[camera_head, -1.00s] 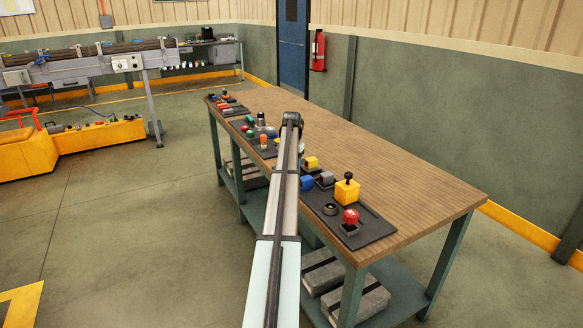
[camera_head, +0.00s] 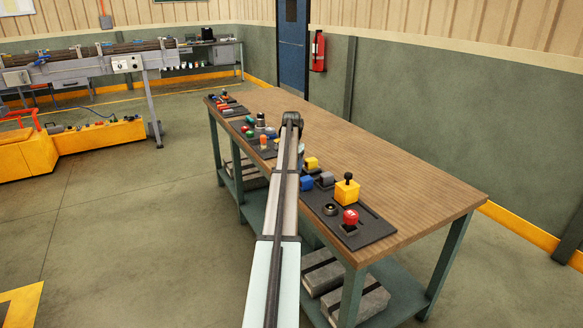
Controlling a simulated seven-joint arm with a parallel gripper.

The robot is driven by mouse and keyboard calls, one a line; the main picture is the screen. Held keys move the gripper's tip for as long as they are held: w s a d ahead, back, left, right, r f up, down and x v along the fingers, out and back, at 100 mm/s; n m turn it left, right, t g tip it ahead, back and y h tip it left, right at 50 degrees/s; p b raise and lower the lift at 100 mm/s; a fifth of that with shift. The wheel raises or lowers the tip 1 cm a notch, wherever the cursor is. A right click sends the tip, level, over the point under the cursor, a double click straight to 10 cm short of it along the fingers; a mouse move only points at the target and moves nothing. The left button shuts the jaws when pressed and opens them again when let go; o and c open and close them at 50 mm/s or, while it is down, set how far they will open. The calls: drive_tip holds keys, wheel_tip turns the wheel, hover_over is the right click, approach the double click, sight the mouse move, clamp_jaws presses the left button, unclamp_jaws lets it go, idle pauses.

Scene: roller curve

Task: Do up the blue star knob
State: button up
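A blue part (camera_head: 307,184) sits on the near black panel, just right of my arm.
The near panel (camera_head: 375,228) carries a yellow box with a black knob (camera_head: 347,189), a red button (camera_head: 351,217) and a dark ring (camera_head: 330,209). More controls stand on panels along the left edge. The right side of the wooden bench top (camera_head: 400,170) is clear.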

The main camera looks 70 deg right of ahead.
drive_tip(key=shift+o, duration=0.4)
wheel_tip(320, 180, up, 14)
idle(0.5)
drive_tip(key=shift+f, duration=0.1)
idle(0.3)
